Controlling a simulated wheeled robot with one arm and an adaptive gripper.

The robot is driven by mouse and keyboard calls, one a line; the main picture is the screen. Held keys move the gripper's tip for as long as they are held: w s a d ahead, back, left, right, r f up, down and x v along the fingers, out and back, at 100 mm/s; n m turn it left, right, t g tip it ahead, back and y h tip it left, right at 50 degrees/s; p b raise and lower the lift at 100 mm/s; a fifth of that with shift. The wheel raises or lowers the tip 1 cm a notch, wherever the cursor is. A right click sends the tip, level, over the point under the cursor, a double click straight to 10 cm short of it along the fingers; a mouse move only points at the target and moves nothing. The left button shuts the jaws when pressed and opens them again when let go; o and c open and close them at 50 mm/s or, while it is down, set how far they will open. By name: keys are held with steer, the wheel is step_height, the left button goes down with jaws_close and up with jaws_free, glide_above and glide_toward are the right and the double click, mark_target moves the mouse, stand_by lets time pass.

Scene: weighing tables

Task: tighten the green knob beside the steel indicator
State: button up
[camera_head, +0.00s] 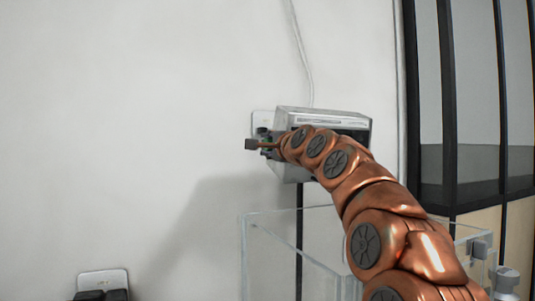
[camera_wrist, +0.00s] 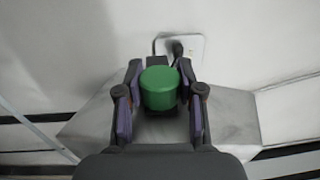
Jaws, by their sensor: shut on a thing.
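The green knob (camera_wrist: 159,88) shows in the wrist view, between the two fingers of my gripper (camera_wrist: 160,95). The fingers have purple inner pads and are shut on the knob from both sides. The steel indicator (camera_wrist: 232,118) is the grey metal box below and around the knob in the wrist view. In the head view the steel indicator (camera_head: 322,114) is at the wall, and my copper arm reaches up to its left side. My gripper (camera_head: 268,148) is partly hidden there by my arm, and I cannot make out the knob in that view.
A wall socket (camera_head: 262,120) with a black plug is behind the indicator. A clear-walled case (camera_head: 262,250) stands below, near my arm. Another socket (camera_head: 103,281) is at the lower left. A dark-framed glass partition (camera_head: 447,100) is on the right. The wall at left is bare.

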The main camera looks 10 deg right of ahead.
steer(key=o, duration=1.2)
steer(key=shift+v, duration=6)
